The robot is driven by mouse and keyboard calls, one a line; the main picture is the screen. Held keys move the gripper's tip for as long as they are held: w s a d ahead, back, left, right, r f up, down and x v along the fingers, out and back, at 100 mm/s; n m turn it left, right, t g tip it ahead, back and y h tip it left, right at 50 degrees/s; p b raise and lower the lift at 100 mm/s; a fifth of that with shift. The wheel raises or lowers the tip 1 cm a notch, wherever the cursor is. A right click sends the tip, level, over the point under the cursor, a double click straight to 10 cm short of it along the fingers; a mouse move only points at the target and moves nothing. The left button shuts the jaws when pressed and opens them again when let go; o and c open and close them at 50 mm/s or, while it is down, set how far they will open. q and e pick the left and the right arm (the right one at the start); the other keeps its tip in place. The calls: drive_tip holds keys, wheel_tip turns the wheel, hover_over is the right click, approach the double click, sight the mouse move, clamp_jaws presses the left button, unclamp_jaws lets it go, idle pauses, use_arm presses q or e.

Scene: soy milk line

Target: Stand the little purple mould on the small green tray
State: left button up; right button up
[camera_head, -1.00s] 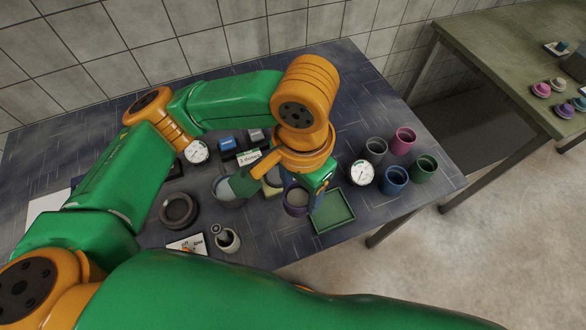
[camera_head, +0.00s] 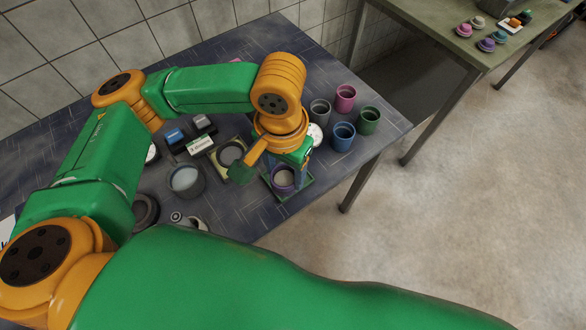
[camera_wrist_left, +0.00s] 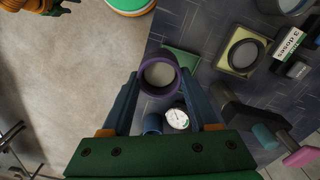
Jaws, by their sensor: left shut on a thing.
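The little purple mould (camera_head: 283,181) is an open round cup with a pale grey inside. My left gripper (camera_wrist_left: 160,80) is shut on it, with one blue finger on each side, and the mould looks about upright. In the head view the small green tray (camera_head: 303,188) lies flat at the table's front edge, and the mould appears over it. In the wrist view the tray (camera_wrist_left: 181,62) shows partly behind the mould. I cannot tell whether the mould's base touches the tray.
Pink (camera_head: 345,98), grey (camera_head: 319,112), blue (camera_head: 343,136) and green (camera_head: 368,121) cups stand right of the tray, near a white dial (camera_head: 315,134). A grey pot (camera_head: 185,181) and a yellowish square holder (camera_head: 230,154) are to its left.

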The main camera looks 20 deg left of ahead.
use_arm(q)
drive_tip(key=w+f, duration=0.2)
drive_tip(key=f, duration=0.1)
drive_tip(key=w+a+f, duration=0.1)
drive_tip(key=w+f, duration=0.2)
drive_tip(key=shift+w+a, duration=0.1)
drive_tip(key=shift+w, duration=0.2)
wheel_tip(320, 180, down, 3)
drive_tip(key=shift+w+r, duration=0.1)
drive_tip(key=shift+f, duration=0.3)
drive_tip(key=o, duration=1.4)
drive_tip(key=shift+f, duration=0.1)
wheel_tip(320, 180, up, 12)
drive_tip(key=shift+r, duration=0.2)
drive_tip(key=shift+f, duration=0.1)
